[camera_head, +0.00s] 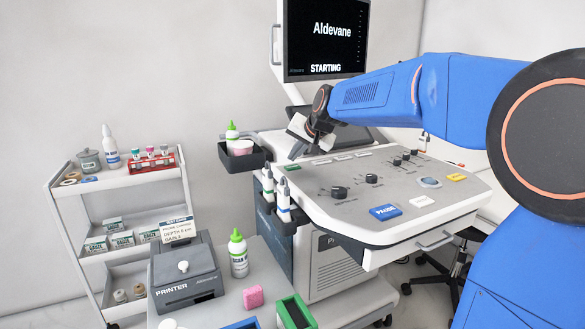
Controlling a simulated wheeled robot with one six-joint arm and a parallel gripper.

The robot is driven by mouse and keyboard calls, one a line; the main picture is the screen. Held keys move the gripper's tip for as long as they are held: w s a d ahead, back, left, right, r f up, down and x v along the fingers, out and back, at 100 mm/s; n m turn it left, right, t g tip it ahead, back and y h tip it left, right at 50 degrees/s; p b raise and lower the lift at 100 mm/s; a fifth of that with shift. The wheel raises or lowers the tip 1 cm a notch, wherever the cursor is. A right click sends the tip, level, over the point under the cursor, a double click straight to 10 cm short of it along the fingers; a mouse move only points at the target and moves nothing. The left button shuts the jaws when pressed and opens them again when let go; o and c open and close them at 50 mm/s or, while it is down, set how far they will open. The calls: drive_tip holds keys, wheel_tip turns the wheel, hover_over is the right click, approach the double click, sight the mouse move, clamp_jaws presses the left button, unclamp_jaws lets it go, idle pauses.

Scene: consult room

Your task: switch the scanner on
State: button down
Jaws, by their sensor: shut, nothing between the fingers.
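The scanner (345,222) is a grey and white console with knobs, sliders and buttons on its sloping panel. Its monitor (328,40) is lit and reads "Aldevane" and "STARTING". A blue PAUSE button (384,212) lies at the panel's front edge. My gripper (295,153) is shut and empty, pointing down over the panel's far left corner. Whether its fingertips touch the panel cannot be told. What lies directly under them is hidden.
A white cart (75,191) with bottles, tubes and boxes stands at the left. Probes (283,198) hang at the scanner's left side. A wheeled stool (450,262) is at the right.

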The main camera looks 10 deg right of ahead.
sight(295, 168)
drive_tip(key=shift+r, duration=2.4)
drive_tip(key=shift+d, duration=0.1)
